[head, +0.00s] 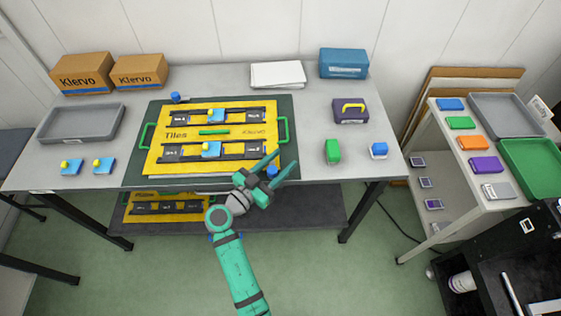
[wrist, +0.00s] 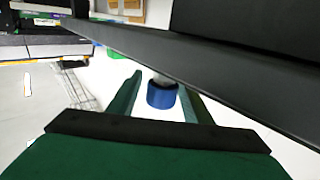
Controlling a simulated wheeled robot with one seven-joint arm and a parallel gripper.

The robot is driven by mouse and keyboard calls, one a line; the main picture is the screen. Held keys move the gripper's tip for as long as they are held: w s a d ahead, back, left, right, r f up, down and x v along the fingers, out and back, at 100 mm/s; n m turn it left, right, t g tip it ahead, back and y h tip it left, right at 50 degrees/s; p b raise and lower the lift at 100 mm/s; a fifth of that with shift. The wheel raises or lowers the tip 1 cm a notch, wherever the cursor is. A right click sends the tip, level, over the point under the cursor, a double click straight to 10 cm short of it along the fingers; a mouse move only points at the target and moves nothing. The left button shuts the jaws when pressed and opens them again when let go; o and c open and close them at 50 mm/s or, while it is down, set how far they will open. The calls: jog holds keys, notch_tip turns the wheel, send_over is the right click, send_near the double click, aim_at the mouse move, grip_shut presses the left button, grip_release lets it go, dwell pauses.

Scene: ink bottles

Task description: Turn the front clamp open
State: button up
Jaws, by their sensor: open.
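The front clamp shows as a small blue knob (head: 272,171) at the front right of the green board (head: 130,172), partly hidden by my gripper. In the wrist view a blue round knob (wrist: 162,96) with a pale stem sits between my two fingers, with a dark bar passing just above it. My gripper (head: 285,159) is open at the table's front edge, its teal fingers pointing up and right. It also shows in the wrist view (wrist: 158,100). I cannot tell whether either finger touches the knob. A second blue clamp (head: 175,98) is at the board's back left.
A yellow panel (head: 165,155) with dark rails and blue blocks lies on the board, between green handles (head: 283,130). A green bottle (head: 332,151) and a blue one (head: 378,150) stand to the right. Another yellow panel (head: 135,214) lies on the lower shelf.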

jog(key=shift+w, duration=0.1)
jog(key=c, duration=1.1)
jog(key=shift+o, duration=0.2)
